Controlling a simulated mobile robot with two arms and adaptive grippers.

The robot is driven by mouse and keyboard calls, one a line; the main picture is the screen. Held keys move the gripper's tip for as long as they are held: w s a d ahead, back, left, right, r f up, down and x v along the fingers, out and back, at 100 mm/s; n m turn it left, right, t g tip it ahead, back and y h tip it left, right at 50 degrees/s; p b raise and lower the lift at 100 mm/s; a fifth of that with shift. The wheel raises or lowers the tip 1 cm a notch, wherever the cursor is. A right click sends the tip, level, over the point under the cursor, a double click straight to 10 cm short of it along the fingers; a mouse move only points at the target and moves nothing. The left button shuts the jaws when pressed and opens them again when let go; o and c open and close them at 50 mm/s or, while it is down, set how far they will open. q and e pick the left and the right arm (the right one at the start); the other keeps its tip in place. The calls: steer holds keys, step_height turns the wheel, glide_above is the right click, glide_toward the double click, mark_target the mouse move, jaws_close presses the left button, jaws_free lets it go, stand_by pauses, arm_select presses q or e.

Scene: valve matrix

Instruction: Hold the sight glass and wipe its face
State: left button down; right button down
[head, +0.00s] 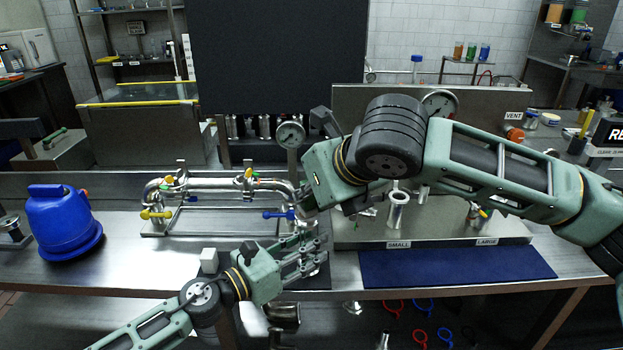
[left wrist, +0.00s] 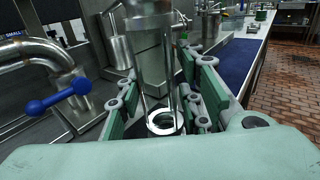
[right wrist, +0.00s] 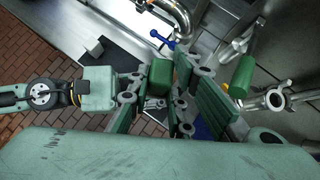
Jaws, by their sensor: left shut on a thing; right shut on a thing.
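The sight glass (left wrist: 158,88) is an upright clear tube with a metal top and a bright ring at its lower end. It shows in the left wrist view between the fingers of my left gripper (left wrist: 165,105), which is shut on it. In the head view my left gripper (head: 308,252) reaches in from the lower left, over the bench's front part. My right gripper (head: 312,208) comes down close above it from the right. In the right wrist view the fingers of both grippers overlap.
A pipe run with a yellow handle (head: 155,214) and a blue handle (head: 279,215) stands to the left. A blue container (head: 62,222) stands farther left. A steel plate with SMALL and LARGE labels (head: 440,233) and a bare dark blue mat (head: 455,266) lie to the right.

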steer(key=shift+f, duration=0.9)
steer(key=shift+w+f, duration=0.25)
steer(key=shift+f, duration=0.05)
steer(key=shift+w+f, duration=0.1)
steer(key=shift+w, duration=2.55)
steer(key=shift+s, duration=2.95)
steer(key=shift+w, duration=3)
steer(key=shift+s, duration=3)
steer(key=shift+a+r, duration=0.1)
steer(key=shift+r, duration=3.95)
